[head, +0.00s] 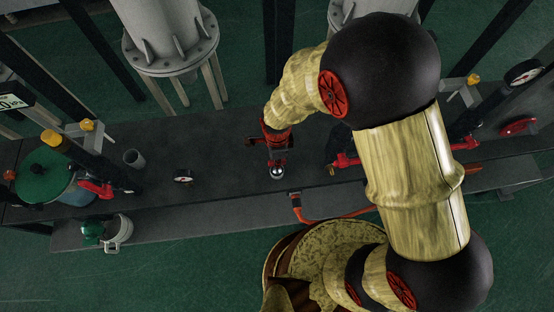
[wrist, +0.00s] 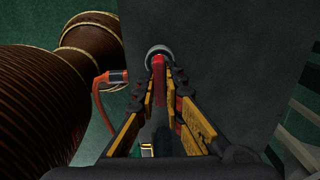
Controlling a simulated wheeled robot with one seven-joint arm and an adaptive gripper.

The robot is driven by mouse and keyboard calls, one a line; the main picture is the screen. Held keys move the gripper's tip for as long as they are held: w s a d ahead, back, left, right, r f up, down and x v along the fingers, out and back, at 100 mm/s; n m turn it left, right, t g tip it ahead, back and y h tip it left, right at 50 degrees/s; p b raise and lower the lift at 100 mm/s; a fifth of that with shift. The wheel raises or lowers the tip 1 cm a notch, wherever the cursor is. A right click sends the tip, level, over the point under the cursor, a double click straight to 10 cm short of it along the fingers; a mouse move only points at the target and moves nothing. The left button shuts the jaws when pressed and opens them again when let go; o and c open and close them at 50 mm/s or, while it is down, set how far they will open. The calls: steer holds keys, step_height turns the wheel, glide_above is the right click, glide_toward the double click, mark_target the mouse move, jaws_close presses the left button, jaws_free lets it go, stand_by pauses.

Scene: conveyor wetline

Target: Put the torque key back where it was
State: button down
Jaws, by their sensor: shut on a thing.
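My gripper (head: 278,158) is low over the middle of the dark bench. It is shut on a slim red piece with a round silver-grey end, which I take to be the torque key (wrist: 159,92). In the wrist view the two fingers of my gripper (wrist: 161,78) close on the red part, and the round end shows just beyond the fingertips. In the head view the silver end (head: 277,173) shows below the fingers. I cannot tell whether it touches the bench. No marked place for the key can be made out.
The dark bench (head: 225,160) has free room left of my gripper, around a small gauge (head: 183,177) and grey cup (head: 134,158). An orange-handled cable (head: 296,203) lies at the front edge. A green-lidded bucket (head: 45,175) and red valve handle (head: 97,188) are left.

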steer(key=shift+f, duration=0.15)
steer(key=c, duration=1.9)
jaws_free()
